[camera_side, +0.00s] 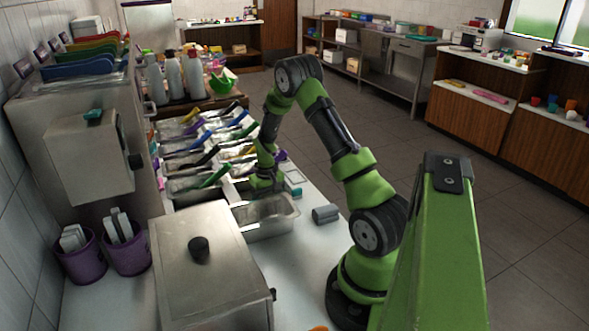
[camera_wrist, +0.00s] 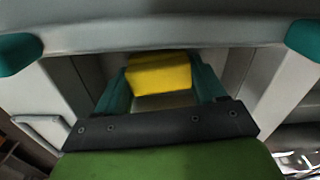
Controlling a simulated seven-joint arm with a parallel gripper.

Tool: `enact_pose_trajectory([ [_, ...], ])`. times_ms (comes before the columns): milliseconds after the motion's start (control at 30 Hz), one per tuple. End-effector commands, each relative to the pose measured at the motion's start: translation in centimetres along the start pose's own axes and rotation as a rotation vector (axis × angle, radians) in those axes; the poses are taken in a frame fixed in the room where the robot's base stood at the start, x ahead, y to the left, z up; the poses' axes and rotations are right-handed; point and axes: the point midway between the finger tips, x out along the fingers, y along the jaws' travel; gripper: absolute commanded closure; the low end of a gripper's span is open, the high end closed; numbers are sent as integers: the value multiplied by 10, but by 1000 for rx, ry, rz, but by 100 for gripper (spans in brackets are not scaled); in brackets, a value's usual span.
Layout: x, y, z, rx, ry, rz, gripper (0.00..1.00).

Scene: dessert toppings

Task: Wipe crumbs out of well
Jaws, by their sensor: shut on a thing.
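My gripper (camera_wrist: 160,80) shows in the wrist view with its teal fingers closed on a yellow block-shaped thing (camera_wrist: 158,72), perhaps a sponge. In the side view my gripper (camera_side: 264,186) is low, at the far end of a metal well (camera_side: 283,226) with an empty-looking inside. The yellow thing is hidden there. I cannot tell whether it touches the well's floor. Grey metal surfaces surround the fingers in the wrist view. No crumbs can be made out in either view.
Several topping wells with coloured handles (camera_side: 205,178) lie beyond the gripper. A lidded metal box (camera_side: 205,270) stands at the near left. A grey cylinder (camera_side: 325,214) lies on the white counter (camera_side: 300,262) to the right. Purple tubs (camera_side: 128,252) stand at the left.

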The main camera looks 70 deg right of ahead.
Motion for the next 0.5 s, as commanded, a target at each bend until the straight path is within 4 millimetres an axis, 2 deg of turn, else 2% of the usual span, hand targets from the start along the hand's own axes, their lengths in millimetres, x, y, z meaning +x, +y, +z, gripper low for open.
enact_pose_trajectory([
  [267, 0, 17, 2, 0, 1, 0, 54],
  [500, 0, 11, 1, -2, 1, 0, 54],
])
